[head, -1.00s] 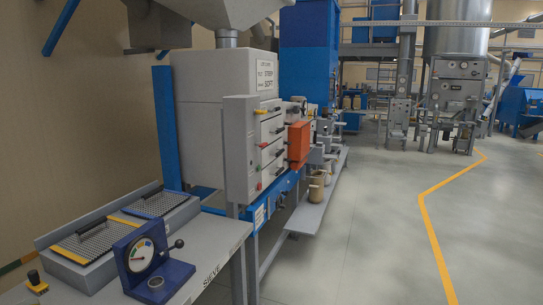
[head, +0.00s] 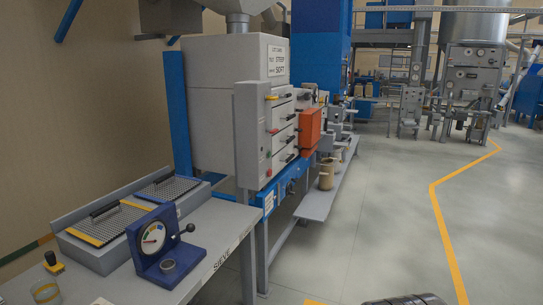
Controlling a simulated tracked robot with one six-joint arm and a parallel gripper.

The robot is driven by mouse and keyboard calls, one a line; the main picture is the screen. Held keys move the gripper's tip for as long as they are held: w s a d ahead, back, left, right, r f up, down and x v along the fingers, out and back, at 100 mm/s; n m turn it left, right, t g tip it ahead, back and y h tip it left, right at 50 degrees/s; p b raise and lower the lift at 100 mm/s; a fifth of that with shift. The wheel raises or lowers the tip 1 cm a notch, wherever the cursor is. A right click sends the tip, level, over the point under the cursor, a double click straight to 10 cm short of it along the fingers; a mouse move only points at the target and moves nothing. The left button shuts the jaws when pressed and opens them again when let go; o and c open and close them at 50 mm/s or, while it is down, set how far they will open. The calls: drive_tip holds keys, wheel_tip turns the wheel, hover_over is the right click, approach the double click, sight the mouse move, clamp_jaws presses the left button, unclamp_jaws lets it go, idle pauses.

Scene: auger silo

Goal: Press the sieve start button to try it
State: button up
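The grey sieve cabinet (head: 212,115) stands left of centre in the head view, with a narrow control panel (head: 250,140) on its front edge. The word SIEVE (head: 226,258) is on the front edge of the grey bench (head: 215,235). My gripper's fingers are not visible. A dark rounded part at the bottom edge may be mine.
On the bench stand a blue gauge stand (head: 160,245), a tray with mesh screens (head: 135,215) and a yellow-and-black knob (head: 53,262). An orange box (head: 310,127) juts out right of the cabinet drawers. The floor (head: 390,210) to the right is open, with a yellow line.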

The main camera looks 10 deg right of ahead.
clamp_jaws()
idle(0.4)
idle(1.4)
